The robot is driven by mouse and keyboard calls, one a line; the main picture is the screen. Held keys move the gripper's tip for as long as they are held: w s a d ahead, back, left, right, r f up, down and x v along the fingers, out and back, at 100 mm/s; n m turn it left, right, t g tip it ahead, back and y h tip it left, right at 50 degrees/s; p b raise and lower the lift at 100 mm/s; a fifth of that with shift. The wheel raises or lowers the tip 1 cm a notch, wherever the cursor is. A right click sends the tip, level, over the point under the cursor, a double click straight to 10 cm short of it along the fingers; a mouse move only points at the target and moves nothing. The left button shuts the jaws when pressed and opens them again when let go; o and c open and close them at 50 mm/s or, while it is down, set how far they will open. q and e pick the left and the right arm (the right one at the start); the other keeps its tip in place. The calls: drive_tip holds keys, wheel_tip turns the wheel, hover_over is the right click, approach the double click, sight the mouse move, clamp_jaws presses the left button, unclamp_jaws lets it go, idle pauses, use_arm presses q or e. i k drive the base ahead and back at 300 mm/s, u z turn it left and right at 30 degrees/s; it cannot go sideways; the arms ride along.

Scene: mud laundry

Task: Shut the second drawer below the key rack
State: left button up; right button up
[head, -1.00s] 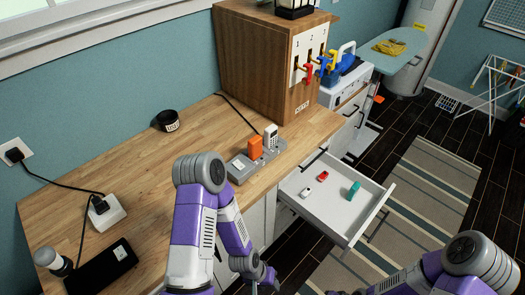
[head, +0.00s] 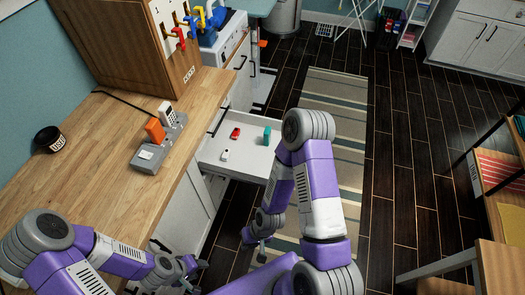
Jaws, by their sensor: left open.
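The key rack (head: 176,28) is on the side of a wooden cabinet, with red, yellow and blue keys on hooks. Below it, a white drawer (head: 247,152) stands pulled out; a dark handle (head: 214,121) shows just above it. The drawer holds a red item (head: 235,133), a white item (head: 225,155) and a teal item (head: 267,135). My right arm covers part of its front end. My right gripper (head: 257,246) is low, in front of the drawer; its jaws are too small to read. My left gripper (head: 188,275) is open and empty beside the counter, nearer me.
The wooden counter (head: 100,130) carries a grey dock (head: 158,147) with an orange and a white device, and a black round container (head: 49,139). A striped rug (head: 345,120) lies on the dark floor. A wooden shelf unit (head: 505,215) stands at the right.

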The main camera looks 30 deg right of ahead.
sight(249, 162)
drive_tip(key=u, duration=0.2)
drive_tip(key=k, duration=0.9)
drive_tip(key=z, duration=1.05)
drive_tip(key=i, duration=0.5)
drive_tip(key=z, duration=0.1)
drive_tip(key=k, duration=0.55)
drive_tip(key=u, duration=0.75)
drive_tip(key=i, duration=0.8)
drive_tip(key=z, duration=0.5)
drive_tip(key=i, duration=0.7)
drive_tip(key=z, duration=0.75)
